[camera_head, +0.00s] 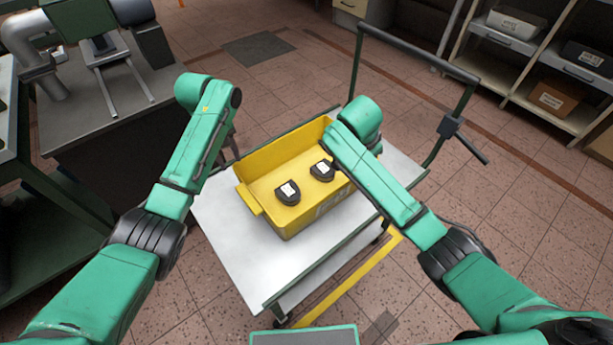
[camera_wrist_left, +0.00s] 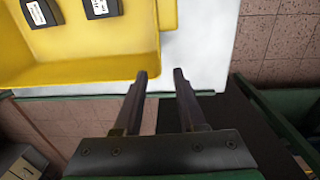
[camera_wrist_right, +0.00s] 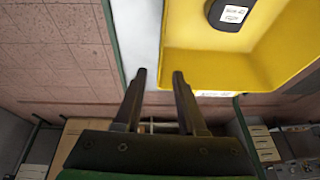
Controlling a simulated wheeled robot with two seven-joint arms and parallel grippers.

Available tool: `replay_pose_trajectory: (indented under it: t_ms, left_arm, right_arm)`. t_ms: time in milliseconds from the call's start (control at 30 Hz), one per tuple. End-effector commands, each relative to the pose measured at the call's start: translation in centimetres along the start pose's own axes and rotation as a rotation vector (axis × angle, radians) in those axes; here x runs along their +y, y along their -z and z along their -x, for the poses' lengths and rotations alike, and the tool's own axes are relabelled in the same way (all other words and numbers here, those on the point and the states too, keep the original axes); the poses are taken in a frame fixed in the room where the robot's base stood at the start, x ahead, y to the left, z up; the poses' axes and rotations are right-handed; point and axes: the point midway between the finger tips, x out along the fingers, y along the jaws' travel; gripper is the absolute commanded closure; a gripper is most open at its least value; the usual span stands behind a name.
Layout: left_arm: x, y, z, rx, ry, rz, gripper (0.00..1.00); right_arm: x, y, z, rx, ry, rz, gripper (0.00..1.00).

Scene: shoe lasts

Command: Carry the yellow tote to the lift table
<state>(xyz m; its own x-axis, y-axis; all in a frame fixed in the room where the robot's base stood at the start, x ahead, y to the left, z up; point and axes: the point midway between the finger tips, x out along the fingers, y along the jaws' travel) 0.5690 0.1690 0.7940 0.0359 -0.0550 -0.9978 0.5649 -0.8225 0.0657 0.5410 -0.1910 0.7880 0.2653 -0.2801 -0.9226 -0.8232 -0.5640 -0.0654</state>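The yellow tote (camera_head: 262,163) stands upright on the pale top of a wheeled table (camera_head: 235,257) with a green frame. Two dark pieces with white labels, a nearer one (camera_head: 287,193) and a farther one (camera_head: 322,170), lie inside it. My left gripper (camera_wrist_left: 160,72) is open and empty over one end of the tote, near a corner and its yellow end handle (camera_wrist_left: 168,15). My right gripper (camera_wrist_right: 159,73) is open and empty near a corner at the other end. In the head view my forearms hide most of both grippers. I cannot tell whether the fingers touch the tote.
The wheeled table has a tall dark push handle (camera_head: 415,62) on its far side. A dark grey workbench (camera_head: 110,125) with a machine stands at left. Shelves (camera_head: 520,95) with boxes stand at upper right. Tiled floor between them is open, with a yellow stripe (camera_head: 350,280) beside the table.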

Motion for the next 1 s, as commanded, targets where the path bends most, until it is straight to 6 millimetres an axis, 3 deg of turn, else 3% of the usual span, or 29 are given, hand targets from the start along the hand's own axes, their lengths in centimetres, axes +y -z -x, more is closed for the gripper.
replay_pose_trajectory:
  t_ms: [400, 600, 967, 1000]
  left_arm:
    - [-0.1, -0.1, -8.4, -0.003, 0.003, -0.001, 0.60]
    - [0.0, -0.1, -11.6, -0.002, 0.002, -0.001, 0.60]
    - [-0.1, 0.0, -12.4, 0.001, -0.001, 0.000, 0.60]
    - [-0.1, 0.0, -12.4, 0.001, 0.000, 0.000, 0.68]
  right_arm:
    - [0.1, 0.0, -8.4, 0.001, -0.005, 0.000, 0.60]
    - [0.1, 0.0, -11.5, 0.000, -0.003, 0.001, 0.60]
    - [0.1, 0.0, -12.4, 0.001, 0.000, 0.000, 0.60]
    - [0.1, 0.0, -12.4, 0.001, 0.000, 0.000, 0.68]
